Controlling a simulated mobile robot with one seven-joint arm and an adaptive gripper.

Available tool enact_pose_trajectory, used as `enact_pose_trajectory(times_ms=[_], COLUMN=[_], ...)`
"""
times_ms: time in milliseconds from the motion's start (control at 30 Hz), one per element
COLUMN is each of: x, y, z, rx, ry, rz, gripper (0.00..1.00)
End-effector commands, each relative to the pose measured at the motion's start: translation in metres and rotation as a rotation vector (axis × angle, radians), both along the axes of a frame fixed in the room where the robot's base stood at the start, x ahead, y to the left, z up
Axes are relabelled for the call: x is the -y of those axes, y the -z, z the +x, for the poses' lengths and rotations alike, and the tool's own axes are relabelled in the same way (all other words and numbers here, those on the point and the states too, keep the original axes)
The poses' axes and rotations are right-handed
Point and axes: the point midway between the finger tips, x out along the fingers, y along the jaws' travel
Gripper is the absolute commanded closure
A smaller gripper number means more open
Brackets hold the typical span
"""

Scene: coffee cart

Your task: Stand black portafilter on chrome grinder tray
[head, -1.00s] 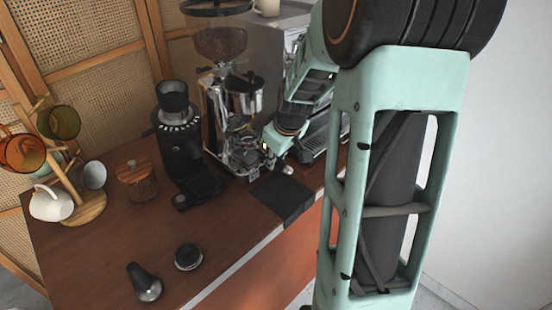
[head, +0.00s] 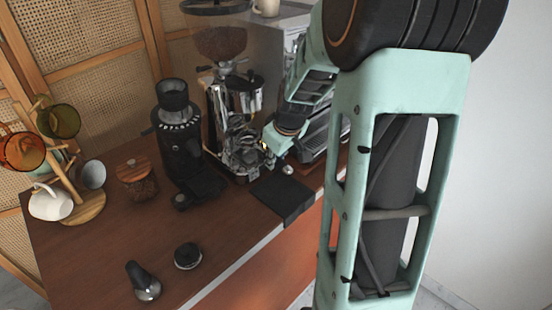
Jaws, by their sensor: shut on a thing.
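The chrome grinder (head: 236,105) stands at the back of the brown counter, with a bean hopper on top. Its tray (head: 240,178) is low at its front and partly covered by the things above it. My gripper (head: 265,148) is at the grinder's lower right front, shut on the black portafilter (head: 248,157). The portafilter is small and dark among the chrome parts, just above or at the tray. I cannot tell whether it touches the tray.
A black grinder (head: 180,145) stands close on the left. The espresso machine (head: 315,135) is at the right. A tamper (head: 143,282) and a round black tool (head: 188,256) lie at the front.

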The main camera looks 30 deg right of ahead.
Motion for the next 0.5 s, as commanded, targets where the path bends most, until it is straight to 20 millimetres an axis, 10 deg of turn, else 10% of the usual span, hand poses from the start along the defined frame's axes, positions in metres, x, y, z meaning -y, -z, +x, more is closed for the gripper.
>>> enact_pose_trajectory(times_ms=[200, 233, 500], x=[-0.0014, -0.0015, -0.001], y=[0.0091, 0.0092, 0.0064], z=[-0.0059, -0.006, -0.0041], rx=[-0.019, -0.02, -0.014], ry=[-0.001, 0.0, -0.001], rz=[0.008, 0.007, 0.005], gripper=[1.0, 0.77, 0.58])
